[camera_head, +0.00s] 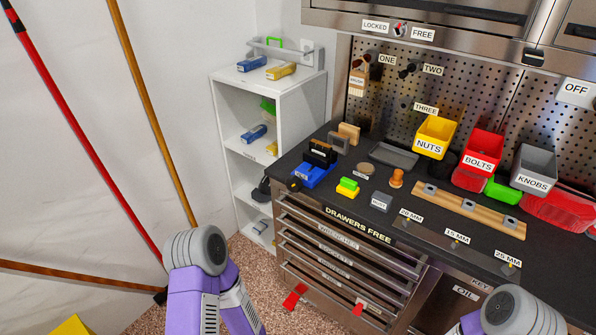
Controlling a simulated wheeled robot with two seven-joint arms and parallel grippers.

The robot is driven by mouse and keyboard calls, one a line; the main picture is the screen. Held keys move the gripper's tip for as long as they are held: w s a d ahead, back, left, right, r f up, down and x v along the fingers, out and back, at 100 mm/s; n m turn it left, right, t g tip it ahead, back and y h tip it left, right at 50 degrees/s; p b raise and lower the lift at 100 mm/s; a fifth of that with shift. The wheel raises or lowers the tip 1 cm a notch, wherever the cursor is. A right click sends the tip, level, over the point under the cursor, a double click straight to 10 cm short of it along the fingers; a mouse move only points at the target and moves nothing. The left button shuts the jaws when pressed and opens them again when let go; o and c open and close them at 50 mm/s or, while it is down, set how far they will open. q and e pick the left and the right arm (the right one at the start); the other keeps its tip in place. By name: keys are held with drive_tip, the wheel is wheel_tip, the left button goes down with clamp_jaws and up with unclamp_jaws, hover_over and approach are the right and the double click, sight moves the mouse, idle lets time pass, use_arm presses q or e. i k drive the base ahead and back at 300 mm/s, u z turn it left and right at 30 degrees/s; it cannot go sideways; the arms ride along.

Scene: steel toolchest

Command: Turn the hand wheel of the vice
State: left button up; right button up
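A blue vice (316,177) with a dark block in its upper part sits at the left end of the dark worktop. A small dark knob-like part (294,185) shows at its front left; I cannot tell if this is the hand wheel. Purple and grey links of my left arm show at the lower left, and part of my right arm shows at the lower right. Neither gripper is in view.
The worktop (356,205) holds green and yellow blocks (347,188), a grey tray (393,156), a wooden rack (468,211) and yellow, red and grey bins. Drawers (340,247) lie below. A white shelf (225,117) stands left of the worktop.

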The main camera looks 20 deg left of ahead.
sight(293, 184)
drive_tip(key=u, duration=0.65)
drive_tip(key=i, duration=0.85)
drive_tip(key=u, duration=0.85)
